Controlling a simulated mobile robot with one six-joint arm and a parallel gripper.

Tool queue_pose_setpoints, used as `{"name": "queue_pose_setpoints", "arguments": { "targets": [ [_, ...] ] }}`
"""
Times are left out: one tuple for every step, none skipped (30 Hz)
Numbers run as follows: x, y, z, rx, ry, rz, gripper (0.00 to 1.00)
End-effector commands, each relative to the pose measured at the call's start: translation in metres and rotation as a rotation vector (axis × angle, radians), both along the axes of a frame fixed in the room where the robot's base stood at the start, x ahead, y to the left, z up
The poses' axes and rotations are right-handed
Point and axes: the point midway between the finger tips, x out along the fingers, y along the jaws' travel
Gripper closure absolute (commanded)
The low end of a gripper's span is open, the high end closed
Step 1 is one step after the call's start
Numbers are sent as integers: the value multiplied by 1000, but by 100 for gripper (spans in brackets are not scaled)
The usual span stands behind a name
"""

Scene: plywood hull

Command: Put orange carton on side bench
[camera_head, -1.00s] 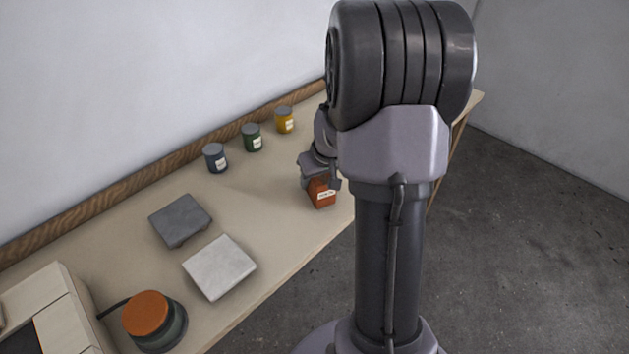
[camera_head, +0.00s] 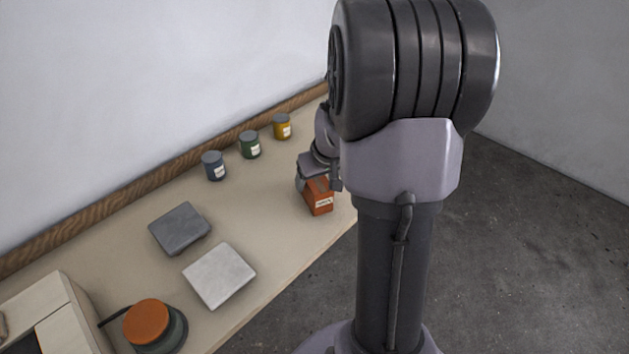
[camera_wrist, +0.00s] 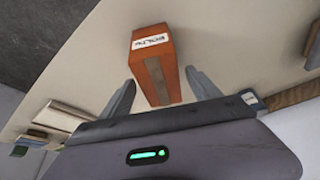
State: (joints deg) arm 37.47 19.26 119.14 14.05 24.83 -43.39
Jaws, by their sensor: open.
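The orange carton (camera_head: 318,199) stands on the pale bench top (camera_head: 262,229), near its front edge, with a white label on it. My gripper (camera_head: 318,180) is at the carton in the head view, partly hidden by my own arm. In the wrist view the carton (camera_wrist: 155,65) lies between the two open fingers of my gripper (camera_wrist: 160,92), with gaps on both sides. The label faces the far end of that view. I cannot tell which surface is the side bench.
Blue (camera_head: 214,166), green (camera_head: 249,145) and yellow (camera_head: 282,126) jars stand along the back. A dark grey block (camera_head: 179,228), a light block (camera_head: 219,275) and an orange-topped round object (camera_head: 152,324) are nearer. A wooden box (camera_head: 62,318) stands at lower left.

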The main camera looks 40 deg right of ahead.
Motion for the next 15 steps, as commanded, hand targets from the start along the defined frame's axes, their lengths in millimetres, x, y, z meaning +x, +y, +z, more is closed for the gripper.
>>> {"name": "queue_pose_setpoints", "arguments": {
  "targets": [
    [-5, 1, 21, -1, -3, -2, 28],
    [-9, 2, 30, -1, -3, -2, 28],
    [-13, 3, 39, -1, -3, -1, 28],
    [-15, 4, 46, -1, -3, -2, 28],
    [-18, 5, 52, -1, -3, -1, 28],
    [-21, 7, 59, -1, -2, -1, 28],
    [-23, 7, 63, 0, -1, -1, 28],
    [-25, 8, 67, 0, -1, 0, 28],
    [-26, 9, 71, 0, -1, -1, 28],
    [-28, 9, 73, 1, 0, -1, 28],
    [-28, 9, 74, 1, 0, -1, 28],
    [-29, 10, 75, 1, 0, -1, 28],
    [-29, 10, 75, 1, 1, 0, 28],
    [-29, 10, 75, 1, 1, 0, 28],
    [-29, 11, 76, 1, -2, 1, 28]
  ]
}}
